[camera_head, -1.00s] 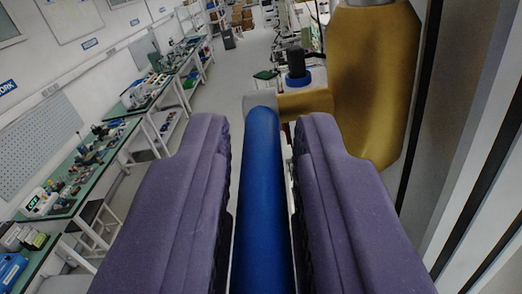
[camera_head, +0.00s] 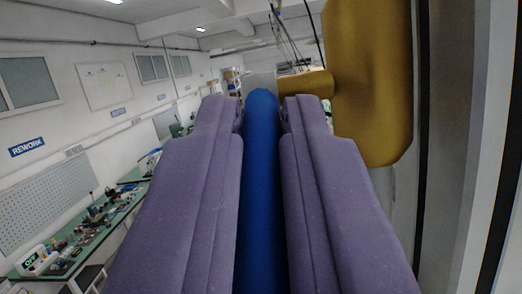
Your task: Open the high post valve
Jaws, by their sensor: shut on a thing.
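The valve's blue handle (camera_head: 262,190) runs up the middle of the view, between the two purple fingers of my gripper (camera_head: 262,105). My gripper is shut on the blue handle, with a finger on either side of it. At its far end the handle meets a grey piece (camera_head: 261,80) and the yellow valve body (camera_head: 372,80), whose short yellow stub (camera_head: 305,84) points left. The lower part of the handle runs out of the bottom of the picture.
A grey post or frame edge (camera_head: 450,150) stands close on the right. On the left are a white wall with a REWORK sign (camera_head: 27,147), a pegboard (camera_head: 45,208) and a green workbench (camera_head: 85,235) with small items. The room between is open.

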